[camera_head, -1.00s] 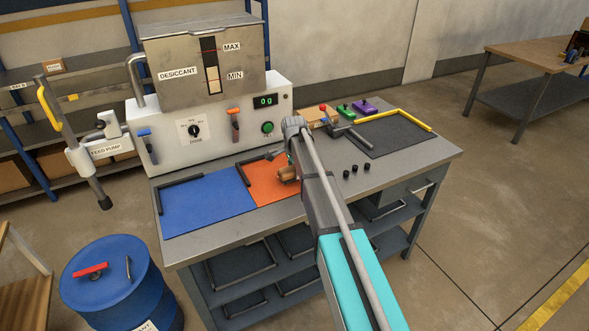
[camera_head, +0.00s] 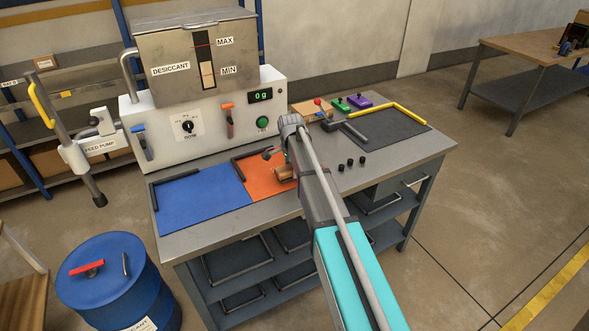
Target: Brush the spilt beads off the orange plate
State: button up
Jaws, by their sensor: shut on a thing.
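The orange plate (camera_head: 262,187) lies on the workbench below the dosing machine, right of a blue plate. My gripper (camera_head: 275,155) is over the right part of the orange plate, mostly hidden behind my own arm. It is shut on a small brown wooden piece (camera_head: 284,173), which looks like the brush. I cannot tell whether its bristles touch the plate. No beads can be made out on the plate at this size; its right part is hidden by the arm.
The blue plate (camera_head: 203,205) and a dark mat (camera_head: 388,134) flank the orange one. The machine (camera_head: 205,122) reads 0 g. A blue drum (camera_head: 115,285) stands at front left.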

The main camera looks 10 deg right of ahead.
aim_at(274, 159)
jog(key=shift+s+a+f, duration=0.1)
jog(key=shift+s+a, duration=0.15)
jog(key=shift+a, duration=0.35)
jog(key=shift+w, duration=0.1)
jog(key=shift+w+a, duration=0.2)
jog(key=shift+w, duration=0.45)
jog(key=shift+w+a, duration=0.25)
jog(key=shift+w, duration=0.35)
jog(key=shift+w+a, duration=0.2)
jog(key=shift+w, duration=0.45)
jog(key=shift+w+a, duration=0.3)
jog(key=shift+w, duration=0.65)
jog(key=shift+w+a, duration=0.3)
jog(key=shift+w, duration=0.6)
jog(key=shift+w+a, duration=0.3)
jog(key=shift+w, duration=0.7)
jog(key=shift+w+a, duration=0.3)
jog(key=shift+w, duration=0.65)
